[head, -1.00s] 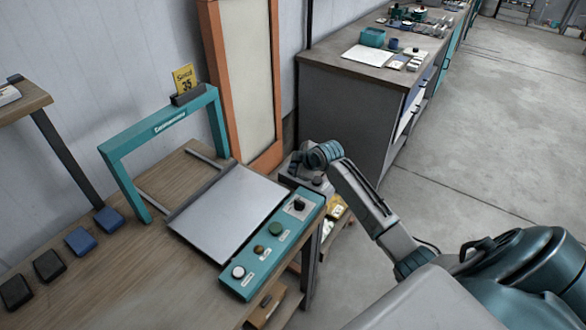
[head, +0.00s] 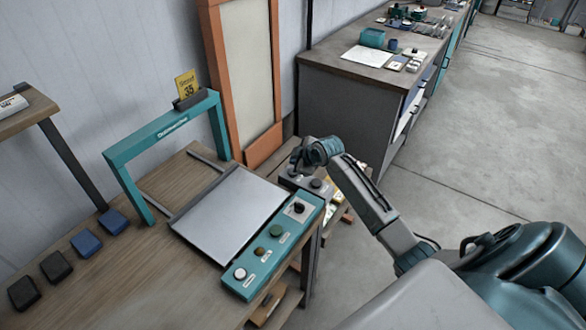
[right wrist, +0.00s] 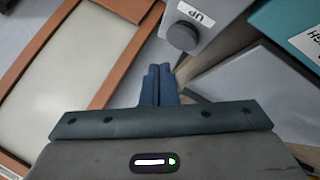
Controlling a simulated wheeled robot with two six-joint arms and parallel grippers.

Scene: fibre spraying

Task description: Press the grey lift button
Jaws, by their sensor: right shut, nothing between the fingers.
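The grey lift button is a dark grey round knob (right wrist: 182,36) on a light grey box (right wrist: 212,22), with a white label reading "UP" upside down in the right wrist view. In the head view the button (head: 316,183) and its box (head: 290,181) sit beside the far right corner of the wooden table. My right gripper (right wrist: 160,72) is shut and empty. Its fingertips are just below and left of the button in the wrist view, apart from it in the picture. In the head view my right gripper (head: 297,163) is over the box, just left of the button. My left gripper is out of view.
A teal panel (head: 262,277) with knobs and a flat grey plate (head: 228,212) lie on the wooden table (head: 120,290). A teal frame (head: 165,125) stands behind. An orange-framed panel (head: 210,40) leans on the wall. Open floor (head: 470,150) is at right.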

